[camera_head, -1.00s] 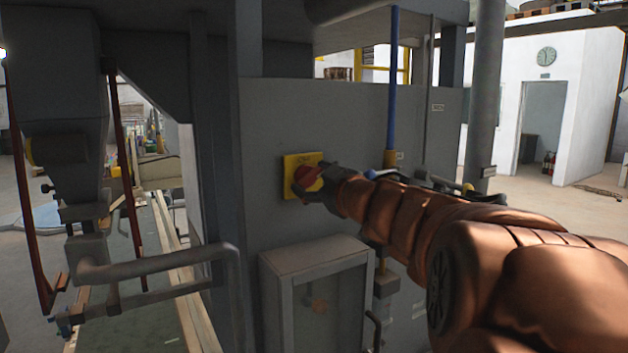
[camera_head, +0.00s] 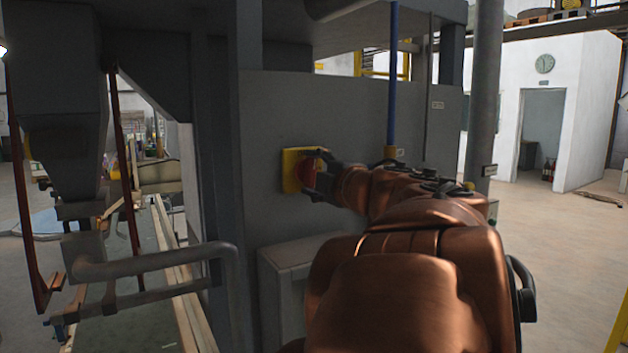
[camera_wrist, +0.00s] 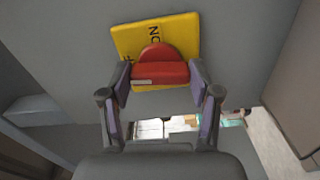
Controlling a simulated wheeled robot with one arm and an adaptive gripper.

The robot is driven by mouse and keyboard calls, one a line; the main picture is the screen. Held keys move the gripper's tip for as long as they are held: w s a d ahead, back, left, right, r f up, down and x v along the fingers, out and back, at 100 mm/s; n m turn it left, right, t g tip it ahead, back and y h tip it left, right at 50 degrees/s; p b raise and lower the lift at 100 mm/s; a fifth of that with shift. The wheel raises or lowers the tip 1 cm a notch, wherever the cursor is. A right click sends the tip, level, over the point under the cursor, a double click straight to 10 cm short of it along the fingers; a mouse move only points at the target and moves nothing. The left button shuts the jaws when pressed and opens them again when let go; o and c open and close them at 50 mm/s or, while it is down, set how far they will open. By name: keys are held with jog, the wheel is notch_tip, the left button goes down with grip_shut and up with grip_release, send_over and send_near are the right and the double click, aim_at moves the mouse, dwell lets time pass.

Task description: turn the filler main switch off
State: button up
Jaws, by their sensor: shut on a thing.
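The main switch is a red rotary knob (camera_head: 308,172) on a yellow plate (camera_head: 290,171), mounted on the grey panel of the filler (camera_head: 275,120). In the wrist view the red knob (camera_wrist: 158,66) sits between my gripper's fingers, with the yellow plate (camera_wrist: 185,28) behind it. Black letters on the plate appear turned sideways and are partly hidden. My gripper (camera_wrist: 158,78) is shut on the knob, one finger on each side. In the head view my gripper (camera_head: 318,175) reaches the knob from the right and covers part of it.
A grey box (camera_head: 290,262) stands out from the panel below the switch, partly hidden by my arm. A blue vertical pipe (camera_head: 393,80) runs right of the switch. A grey bent pipe rail (camera_head: 160,262) is at the lower left. Open floor (camera_head: 570,225) lies at the right.

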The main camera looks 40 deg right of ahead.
jog(key=shift+n, duration=0.6)
jog(key=shift+b, duration=0.3)
jog(key=o, duration=1.1)
jog(key=shift+o, duration=0.2)
jog(key=s+a, duration=0.1)
jog(key=s, duration=1.1)
